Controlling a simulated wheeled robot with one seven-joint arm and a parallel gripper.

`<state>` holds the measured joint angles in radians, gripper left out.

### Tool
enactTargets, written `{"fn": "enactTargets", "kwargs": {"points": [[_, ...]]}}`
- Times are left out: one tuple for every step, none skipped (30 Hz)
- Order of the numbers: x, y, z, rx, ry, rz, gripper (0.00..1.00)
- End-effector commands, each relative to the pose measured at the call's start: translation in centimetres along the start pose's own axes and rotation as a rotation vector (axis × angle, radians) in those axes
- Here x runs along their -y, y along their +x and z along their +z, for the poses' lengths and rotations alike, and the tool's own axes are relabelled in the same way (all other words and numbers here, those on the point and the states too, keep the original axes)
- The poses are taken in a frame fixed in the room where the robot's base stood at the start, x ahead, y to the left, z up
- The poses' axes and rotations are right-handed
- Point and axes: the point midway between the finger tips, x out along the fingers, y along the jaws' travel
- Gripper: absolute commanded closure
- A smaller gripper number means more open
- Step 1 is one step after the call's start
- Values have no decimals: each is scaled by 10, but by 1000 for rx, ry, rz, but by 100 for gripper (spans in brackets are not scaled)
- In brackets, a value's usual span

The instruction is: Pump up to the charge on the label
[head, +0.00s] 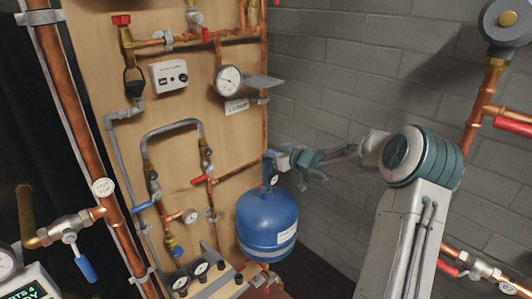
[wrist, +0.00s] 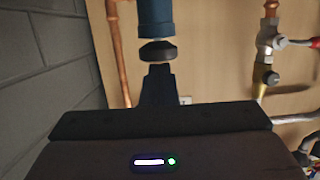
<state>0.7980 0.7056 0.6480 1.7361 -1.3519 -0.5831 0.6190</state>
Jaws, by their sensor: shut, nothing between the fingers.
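A blue round vessel (head: 267,222) hangs low at the board's right edge, with a pale label (head: 287,236) too small to read. A small dark-rimmed gauge (head: 274,179) sits by its top; its reading is unclear. My gripper (head: 281,161) reaches in from the right just above the vessel, beside a blue upright part (head: 267,160). In the wrist view my shut fingers (wrist: 159,72) point at a black round knob (wrist: 158,50) below a blue cylinder (wrist: 155,17). Nothing is between the fingers; whether they touch the knob I cannot tell.
A large white gauge (head: 229,80) with a small tag (head: 237,106) is on the wooden board (head: 185,105). Copper pipes and valves crowd the board. A grey block wall (head: 330,80) stands to the right.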

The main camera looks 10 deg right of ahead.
Motion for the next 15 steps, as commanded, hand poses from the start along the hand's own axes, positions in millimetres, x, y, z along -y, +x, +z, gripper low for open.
{"fn": "enactTargets", "kwargs": {"points": [[0, 0, 4, 7, 3, 0, 100], [1, 1, 4, 7, 3, -1, 100], [1, 1, 4, 8, 3, -2, 100], [2, 1, 3, 8, 3, -2, 100], [2, 1, 2, 8, 3, -3, 100], [2, 1, 1, 8, 3, -3, 100], [3, 0, -1, 8, 2, -4, 100], [3, 0, -3, 8, 2, -4, 100], [3, -1, -7, 8, 2, -4, 100], [3, -2, -10, 8, 2, -5, 100], [4, -2, -13, 7, 2, -5, 100], [4, -3, -18, 7, 2, -5, 100], [4, -4, -22, 7, 2, -6, 100], [4, -5, -26, 6, 2, -6, 100], [5, -6, -31, 5, 1, -7, 100]]}}
